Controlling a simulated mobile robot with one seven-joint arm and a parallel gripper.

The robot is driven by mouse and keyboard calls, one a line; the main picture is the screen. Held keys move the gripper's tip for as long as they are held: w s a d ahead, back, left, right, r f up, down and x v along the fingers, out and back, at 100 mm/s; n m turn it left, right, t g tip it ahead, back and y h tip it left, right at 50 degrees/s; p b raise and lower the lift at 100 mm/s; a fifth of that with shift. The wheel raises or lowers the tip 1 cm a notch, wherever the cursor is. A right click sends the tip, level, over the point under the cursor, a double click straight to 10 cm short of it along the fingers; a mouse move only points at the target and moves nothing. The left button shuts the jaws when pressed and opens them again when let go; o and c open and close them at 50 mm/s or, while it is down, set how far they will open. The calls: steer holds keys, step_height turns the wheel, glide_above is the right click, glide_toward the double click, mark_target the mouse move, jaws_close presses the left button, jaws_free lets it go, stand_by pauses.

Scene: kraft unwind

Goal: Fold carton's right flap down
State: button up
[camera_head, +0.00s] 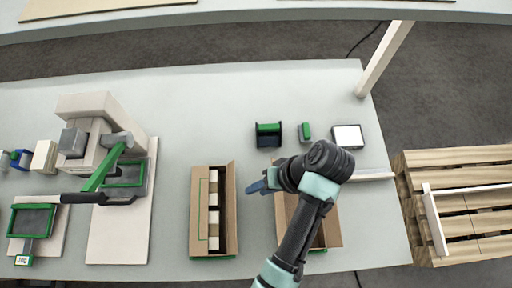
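A long brown open carton (199,230) stands on the grey table in the head view, with pale blocks in a row inside. Its right flap (232,205) appears to stand up along the right side. A second brown carton (331,232) stands to the right, largely hidden behind my arm; a flap shows at its right side. My gripper (260,187) points left over the gap between the two cartons, near the left carton's right side. Its fingers look small and dark blue, and I cannot tell whether they are open or touch anything.
A press with a green lever (104,170) stands at left on a pale board. A green-and-black holder (268,134), a small green item (305,131) and a white-faced device (348,137) stand behind the cartons. A wooden pallet (465,220) lies right of the table. The table's back middle is clear.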

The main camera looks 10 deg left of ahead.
mark_target(235, 206)
steer(key=shift+g, duration=0.3)
steer(key=shift+s+b+x, duration=0.25)
steer(key=shift+b+x, duration=1.3)
steer(key=shift+x, duration=0.65)
steer(key=shift+s+b+x, duration=0.25)
steer(key=shift+b+x, duration=1.25)
steer(key=shift+x, duration=0.7)
steer(key=shift+s+b+x, duration=0.25)
steer(key=shift+b+x, duration=1.3)
steer(key=shift+x, duration=0.65)
steer(key=shift+r, duration=0.15)
jaws_close()
